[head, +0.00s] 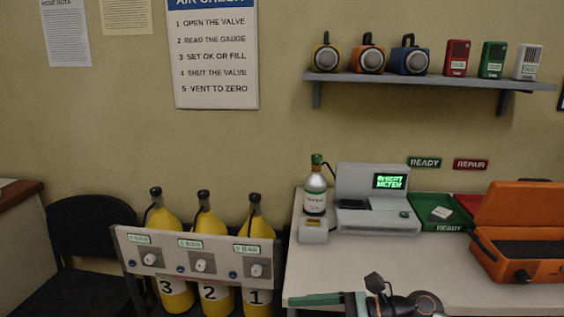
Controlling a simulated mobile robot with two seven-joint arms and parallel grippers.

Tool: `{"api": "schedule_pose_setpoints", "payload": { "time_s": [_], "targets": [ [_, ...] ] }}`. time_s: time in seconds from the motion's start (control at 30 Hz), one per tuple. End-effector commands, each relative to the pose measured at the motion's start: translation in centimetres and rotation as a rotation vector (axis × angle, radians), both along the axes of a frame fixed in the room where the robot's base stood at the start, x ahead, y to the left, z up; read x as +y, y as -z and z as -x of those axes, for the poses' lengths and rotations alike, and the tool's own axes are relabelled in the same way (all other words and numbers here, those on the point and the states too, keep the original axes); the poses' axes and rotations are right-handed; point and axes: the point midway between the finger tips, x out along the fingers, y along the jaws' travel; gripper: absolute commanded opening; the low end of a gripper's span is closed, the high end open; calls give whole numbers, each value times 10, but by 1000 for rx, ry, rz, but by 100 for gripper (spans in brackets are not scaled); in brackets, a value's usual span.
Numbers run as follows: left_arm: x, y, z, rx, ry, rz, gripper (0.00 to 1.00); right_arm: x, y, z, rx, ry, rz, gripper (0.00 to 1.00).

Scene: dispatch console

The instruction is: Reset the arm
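What looks like my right arm and gripper (355,304) shows at the bottom edge, low over the front of the white table (460,272). It is dark with pale grey parts and points left. A long green item (315,299) lies in line with its tip at the table's front left edge. I cannot tell whether the gripper holds it or how far its fingers are apart. The picture's lower edge cuts off the rest of the arm. My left gripper is not in view.
A white meter (368,182), a bottle (315,190), a green tray (422,212) and an open orange case (520,242) stand behind the arm. A rack with three yellow cylinders (257,228) is at left, beside a black chair (88,232). The table's middle front is clear.

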Motion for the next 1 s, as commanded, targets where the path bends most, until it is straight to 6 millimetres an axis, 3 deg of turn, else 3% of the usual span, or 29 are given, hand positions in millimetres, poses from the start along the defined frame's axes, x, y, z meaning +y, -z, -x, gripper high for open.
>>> {"api": "schedule_pose_setpoints", "payload": {
  "time_s": [0.07,0.17,0.27,0.37,0.47,0.57,0.73,0.77,0.9,1.0],
  "targets": [
    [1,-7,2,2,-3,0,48,13,-11,8,221,98,-208,92],
    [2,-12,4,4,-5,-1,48,14,-19,7,510,234,-457,92],
    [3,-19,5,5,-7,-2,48,1,-15,3,815,374,-699,92],
    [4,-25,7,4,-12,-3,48,-21,4,1,1131,520,-937,92],
    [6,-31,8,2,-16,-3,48,-48,37,8,1447,676,-1177,92],
    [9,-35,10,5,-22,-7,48,-76,81,28,1754,842,-1422,92],
    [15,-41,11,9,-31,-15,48,-114,161,95,2201,1134,-1835,92],
    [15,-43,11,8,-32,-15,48,-118,172,108,-2203,-1151,1854,92],
    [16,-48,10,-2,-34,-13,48,-129,207,161,-1925,-1059,1683,92],
    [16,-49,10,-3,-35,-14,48,-131,215,175,-1855,-1035,1643,92]
  ]
}}
